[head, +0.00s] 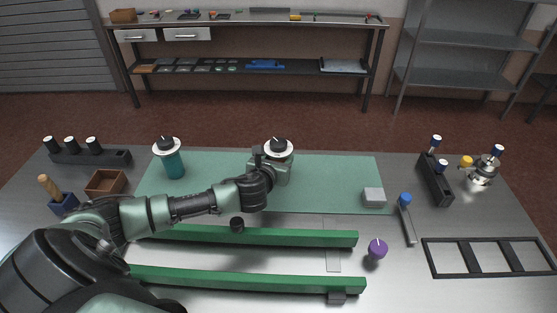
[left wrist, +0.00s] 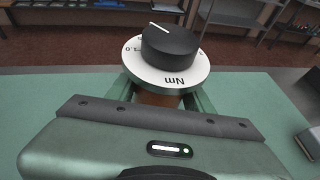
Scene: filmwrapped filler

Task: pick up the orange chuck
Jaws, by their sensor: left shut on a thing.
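The orange chuck (left wrist: 158,99) has an orange-brown body under a white dial marked "Nm" and a black knob. My left gripper (left wrist: 160,103) is shut on its body, with a green finger on each side. In the head view the dial and knob of this chuck (head: 278,148) stand upright above my left gripper (head: 272,170), over the far part of the green mat (head: 330,185). The gripper hides its body and base there, so I cannot tell whether it touches the mat. My right gripper is not in view.
A teal chuck (head: 173,163) stands on the mat to the left. A grey block (head: 374,196) sits at the mat's right. Green rails (head: 300,238) lie nearer, with a purple-topped piece (head: 377,248) beside them. A black frame (head: 485,272) lies at right.

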